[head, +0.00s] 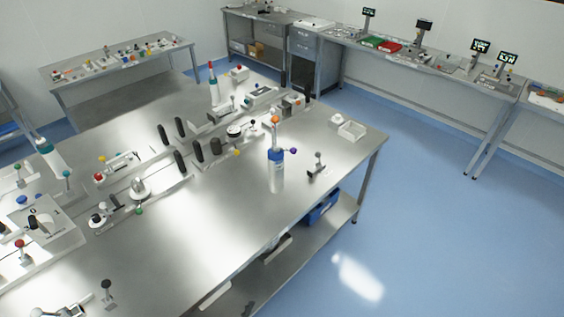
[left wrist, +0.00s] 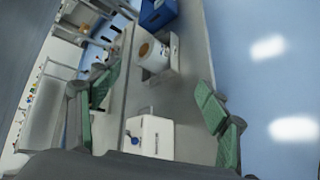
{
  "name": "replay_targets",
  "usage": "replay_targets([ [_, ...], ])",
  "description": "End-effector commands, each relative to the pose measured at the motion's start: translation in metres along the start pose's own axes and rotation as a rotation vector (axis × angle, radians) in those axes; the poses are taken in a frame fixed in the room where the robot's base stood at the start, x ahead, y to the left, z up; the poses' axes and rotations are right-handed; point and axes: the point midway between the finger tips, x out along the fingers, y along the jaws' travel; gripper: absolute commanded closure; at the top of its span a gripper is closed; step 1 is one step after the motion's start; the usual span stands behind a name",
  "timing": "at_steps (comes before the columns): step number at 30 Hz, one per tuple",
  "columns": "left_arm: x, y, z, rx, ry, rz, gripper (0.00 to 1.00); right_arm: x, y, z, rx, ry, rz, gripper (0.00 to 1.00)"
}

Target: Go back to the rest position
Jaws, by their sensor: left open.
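My left gripper (left wrist: 158,88) shows in the left wrist view with its two green-padded fingers spread wide apart. It is open, and nothing is held between the fingers. Beyond the fingers are a white box (left wrist: 150,138) and a white roll with a brown core (left wrist: 153,54); both look apart from the pads. Neither gripper shows in the head view, and my right gripper is in no view.
Blue floor (head: 440,210) is clear at right.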

Motion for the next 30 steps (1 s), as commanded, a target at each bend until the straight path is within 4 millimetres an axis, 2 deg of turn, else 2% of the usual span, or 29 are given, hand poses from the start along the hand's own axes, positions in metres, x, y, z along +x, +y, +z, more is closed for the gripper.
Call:
replay_targets([
  [1, -0.004, -0.035, -0.023, 0.116, 0.013, -0.062, 0.3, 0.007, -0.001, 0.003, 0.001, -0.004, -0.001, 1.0],
  [5, -0.025, -0.112, -0.075, 0.433, 0.012, -0.229, 0.3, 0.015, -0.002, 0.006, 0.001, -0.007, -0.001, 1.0],
  [6, -0.034, -0.135, -0.091, 0.528, 0.003, -0.284, 0.3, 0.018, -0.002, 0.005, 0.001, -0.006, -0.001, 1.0],
  [8, -0.05, -0.169, -0.116, 0.669, -0.016, -0.368, 0.3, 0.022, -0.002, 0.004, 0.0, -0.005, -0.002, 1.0],
  [11, -0.081, -0.221, -0.156, 0.895, -0.07, -0.514, 0.3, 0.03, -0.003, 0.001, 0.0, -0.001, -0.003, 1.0],
  [15, -0.136, -0.287, -0.21, 1.196, -0.194, -0.724, 0.3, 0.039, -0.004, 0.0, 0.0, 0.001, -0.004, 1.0],
  [19, -0.189, -0.333, -0.252, 1.428, -0.342, -0.896, 0.3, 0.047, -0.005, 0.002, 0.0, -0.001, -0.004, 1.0],
  [21, -0.214, -0.35, -0.269, 1.519, -0.419, -0.968, 0.3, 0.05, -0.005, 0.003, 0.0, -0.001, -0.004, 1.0],
  [24, -0.239, -0.365, -0.284, 1.611, -0.507, -1.035, 0.3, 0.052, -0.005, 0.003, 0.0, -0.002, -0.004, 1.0],
  [27, -0.253, -0.372, -0.291, 1.655, -0.556, -1.07, 0.3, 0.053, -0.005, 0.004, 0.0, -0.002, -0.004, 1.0],
  [30, -0.256, -0.373, -0.293, 1.671, -0.571, -1.079, 0.3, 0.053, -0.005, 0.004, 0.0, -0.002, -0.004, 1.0],
])
